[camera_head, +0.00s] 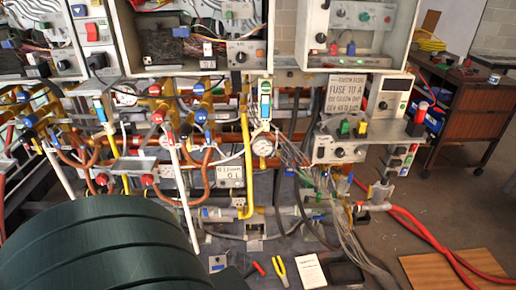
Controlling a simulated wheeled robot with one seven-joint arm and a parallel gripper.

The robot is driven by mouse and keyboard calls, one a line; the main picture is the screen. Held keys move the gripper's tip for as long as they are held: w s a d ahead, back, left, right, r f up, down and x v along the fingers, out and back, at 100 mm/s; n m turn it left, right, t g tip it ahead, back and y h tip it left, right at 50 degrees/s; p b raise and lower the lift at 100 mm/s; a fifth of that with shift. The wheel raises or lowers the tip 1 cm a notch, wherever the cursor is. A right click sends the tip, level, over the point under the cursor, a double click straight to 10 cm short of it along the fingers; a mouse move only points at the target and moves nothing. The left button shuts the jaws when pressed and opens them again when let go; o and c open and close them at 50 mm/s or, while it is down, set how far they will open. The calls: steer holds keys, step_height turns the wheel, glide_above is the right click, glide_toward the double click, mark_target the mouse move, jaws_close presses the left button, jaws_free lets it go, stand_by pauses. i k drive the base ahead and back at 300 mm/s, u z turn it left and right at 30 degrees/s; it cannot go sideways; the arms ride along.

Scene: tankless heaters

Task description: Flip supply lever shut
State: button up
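No label that I can read marks one handle as the supply lever, and I cannot tell which it is. Several small red and blue handles sit on the pipework at the left, among them a blue one (201,115) and a red one (157,118). A blue-and-white upright fitting (265,100) stands above a round gauge (262,147) in the middle. A red-ended fitting (362,206) joins the red hose at the lower right. I cannot make out my gripper. A large dark ribbed cylinder fills the lower left and hides what lies behind it.
Open electrical boxes (357,35) hang along the top. A box with a sign (345,92) stands at the right of the pipes. Pliers (279,270) and a white card (310,271) lie low in front. A red hose (432,238) crosses the floor near a wooden board (455,268).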

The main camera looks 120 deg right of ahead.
mark_target(350, 176)
steer(key=k, duration=0.65)
steer(key=z, duration=5.1)
steer(key=i, duration=0.5)
steer(key=u, duration=0.05)
